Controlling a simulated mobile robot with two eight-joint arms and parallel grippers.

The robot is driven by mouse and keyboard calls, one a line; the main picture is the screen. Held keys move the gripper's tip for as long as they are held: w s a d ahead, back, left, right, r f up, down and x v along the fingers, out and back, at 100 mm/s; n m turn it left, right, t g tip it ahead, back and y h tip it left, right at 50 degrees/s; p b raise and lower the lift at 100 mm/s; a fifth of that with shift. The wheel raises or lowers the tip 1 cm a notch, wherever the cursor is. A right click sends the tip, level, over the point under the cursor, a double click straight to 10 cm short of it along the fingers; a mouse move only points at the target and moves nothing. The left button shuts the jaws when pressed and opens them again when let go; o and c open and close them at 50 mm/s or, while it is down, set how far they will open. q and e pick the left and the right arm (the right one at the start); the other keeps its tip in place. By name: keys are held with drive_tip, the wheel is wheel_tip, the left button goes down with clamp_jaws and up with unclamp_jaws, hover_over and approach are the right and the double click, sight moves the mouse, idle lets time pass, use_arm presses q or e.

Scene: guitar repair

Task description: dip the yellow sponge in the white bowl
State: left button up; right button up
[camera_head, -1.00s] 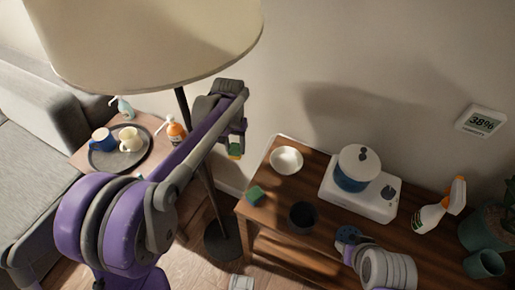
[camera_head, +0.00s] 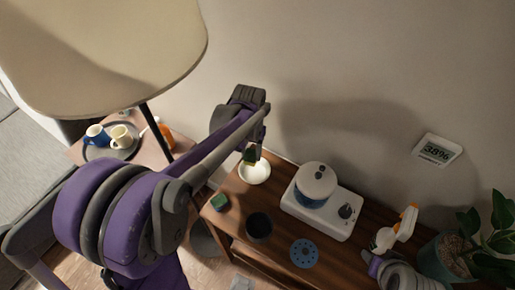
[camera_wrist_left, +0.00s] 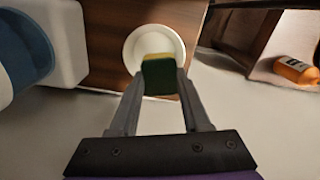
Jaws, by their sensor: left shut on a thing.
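The yellow sponge (camera_wrist_left: 158,57) has a dark green side and is pinched between the fingers of my left gripper (camera_wrist_left: 158,78) in the left wrist view. In the head view, the sponge (camera_head: 250,156) is small below my left gripper (camera_head: 255,145), at the back rim of the white bowl (camera_head: 256,175). In the wrist view, the sponge overlaps the near part of the bowl (camera_wrist_left: 138,36). I cannot tell whether the sponge touches the bowl or what is inside the bowl. My right gripper cannot be made out.
A spray bottle (camera_head: 391,237) stands right. The lampshade (camera_head: 110,50) hangs near my left arm.

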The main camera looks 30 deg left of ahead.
use_arm(q)
drive_tip(key=shift+w+d+r, duration=0.15)
drive_tip(key=shift+w+d, duration=0.05)
drive_tip(key=shift+d, duration=0.4)
drive_tip(key=shift+s+a+f+b, duration=0.15)
drive_tip(key=shift+f+b, duration=0.25)
drive_tip(key=shift+f, duration=0.55)
drive_tip(key=shift+f+b, duration=2.2)
drive_tip(key=shift+f, duration=1.15)
use_arm(e)
drive_tip(key=shift+s+d+f, duration=0.2)
drive_tip(key=shift+f, duration=0.8)
drive_tip(key=shift+s+d+f, duration=0.2)
drive_tip(key=shift+s+f, duration=0.05)
drive_tip(key=shift+f, duration=0.7)
drive_tip(key=shift+s+d+f, duration=0.2)
drive_tip(key=shift+f, duration=0.8)
use_arm(q)
drive_tip(key=shift+r, duration=0.15)
drive_tip(key=shift+r+p, duration=2.1)
drive_tip(key=shift+r, duration=1.15)
use_arm(e)
drive_tip(key=r, duration=0.2)
drive_tip(key=w+r, duration=0.1)
drive_tip(key=r, duration=0.1)
drive_tip(key=shift+w+r, duration=0.1)
drive_tip(key=shift+r, duration=0.25)
drive_tip(key=shift+r, duration=0.1)
